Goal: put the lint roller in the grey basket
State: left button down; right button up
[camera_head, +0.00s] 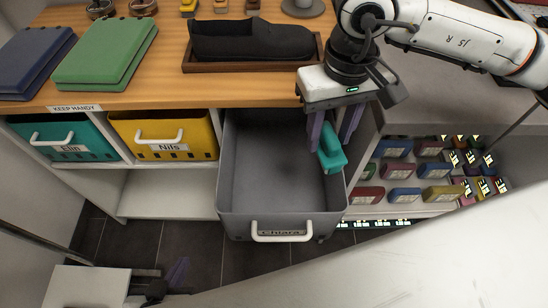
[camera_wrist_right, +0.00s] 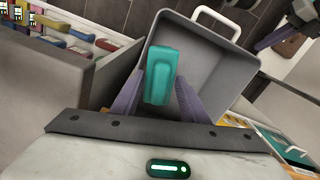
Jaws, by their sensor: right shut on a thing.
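A teal object, which I take to be the lint roller (camera_head: 331,150), is held between the purple fingers of my right gripper (camera_head: 332,136). In the right wrist view the lint roller (camera_wrist_right: 160,75) lies between the two fingers (camera_wrist_right: 155,98), over the grey basket (camera_wrist_right: 212,65). The grey basket (camera_head: 270,180), labelled Chiara, is pulled out and looks empty. In the head view the roller overlaps the basket's right wall; its exact height is unclear. My left gripper (camera_head: 165,281) is low at the bottom left, away from the basket, and its opening is hard to judge.
Teal (camera_head: 65,138) and yellow (camera_head: 163,135) baskets stand in the shelf to the left. Several coloured packs (camera_head: 405,170) fill a shelf at right. A pale surface (camera_head: 420,260) covers the lower right.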

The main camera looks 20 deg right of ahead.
jog(key=w+a+f+m, duration=0.1)
jog(key=w+a+f, duration=0.3)
jog(key=f, duration=0.3)
jog(key=m+b, duration=0.1)
jog(key=m, duration=0.1)
send_near(290, 194)
jog(key=shift+w+f, duration=0.1)
jog(key=shift+f, duration=1.35)
jog(key=shift+f+b, duration=0.15)
jog(key=shift+b, duration=0.2)
jog(key=o, duration=1.2)
notch_tip(290, 194, up, 12)
jog(key=shift+r+p, duration=0.15)
jog(key=shift+p, duration=0.2)
